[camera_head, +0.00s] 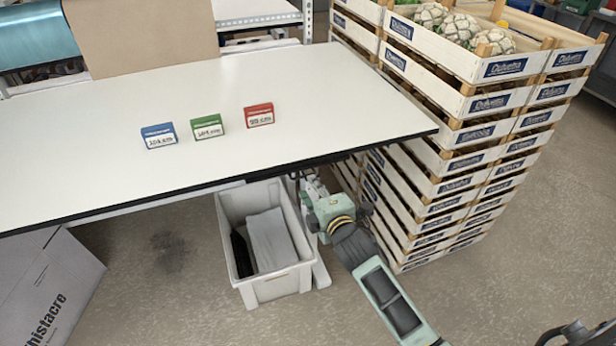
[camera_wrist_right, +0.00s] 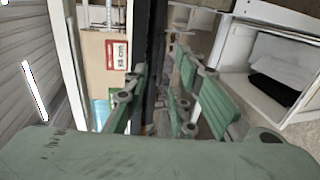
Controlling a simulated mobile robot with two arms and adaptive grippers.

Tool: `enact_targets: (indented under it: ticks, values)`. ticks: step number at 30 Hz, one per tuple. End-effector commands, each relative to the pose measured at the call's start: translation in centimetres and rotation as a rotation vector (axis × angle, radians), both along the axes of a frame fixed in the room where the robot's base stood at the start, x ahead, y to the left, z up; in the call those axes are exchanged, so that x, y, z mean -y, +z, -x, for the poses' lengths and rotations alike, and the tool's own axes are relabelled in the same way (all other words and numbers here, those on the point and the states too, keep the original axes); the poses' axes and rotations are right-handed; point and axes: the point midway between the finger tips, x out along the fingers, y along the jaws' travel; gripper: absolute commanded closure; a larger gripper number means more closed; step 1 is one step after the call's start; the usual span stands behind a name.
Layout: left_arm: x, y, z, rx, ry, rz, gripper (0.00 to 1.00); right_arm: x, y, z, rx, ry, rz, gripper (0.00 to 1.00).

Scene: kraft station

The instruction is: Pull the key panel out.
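My right gripper (camera_head: 308,183) is at the front edge of the white table (camera_head: 330,95), partly hidden under it in the head view. In the right wrist view the fingers of this gripper (camera_wrist_right: 163,85) stand apart, one on each side of the dark table edge strip. I see no clear grip on anything between them. I cannot make out the key panel apart from the dark edge. My left gripper is not in view.
Blue (camera_head: 159,136), green (camera_head: 207,127) and red (camera_head: 259,115) cards stand on the table. A pale bin (camera_head: 275,288) stands on the floor beside my right gripper. Stacked crates (camera_head: 440,190) with cauliflowers stand close on the right. A cardboard box (camera_head: 45,290) is at lower left.

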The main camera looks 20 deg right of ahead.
Motion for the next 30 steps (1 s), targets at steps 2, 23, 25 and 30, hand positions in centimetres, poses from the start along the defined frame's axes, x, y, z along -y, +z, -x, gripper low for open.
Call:
enact_targets:
  ticks: [2, 23, 25, 30]
  values:
    - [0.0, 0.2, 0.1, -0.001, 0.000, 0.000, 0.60, 0.0, -0.1, -1.5, 0.002, 0.000, -0.001, 0.76]
    - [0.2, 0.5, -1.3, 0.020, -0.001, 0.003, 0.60, -0.2, -1.2, -5.3, 0.000, 0.000, -0.003, 0.79]
    - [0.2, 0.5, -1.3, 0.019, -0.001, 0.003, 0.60, -0.2, -1.2, -5.3, 0.000, 0.000, -0.003, 0.85]
    - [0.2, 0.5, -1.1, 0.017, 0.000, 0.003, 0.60, -0.2, -1.2, -5.3, 0.000, 0.000, -0.003, 1.00]
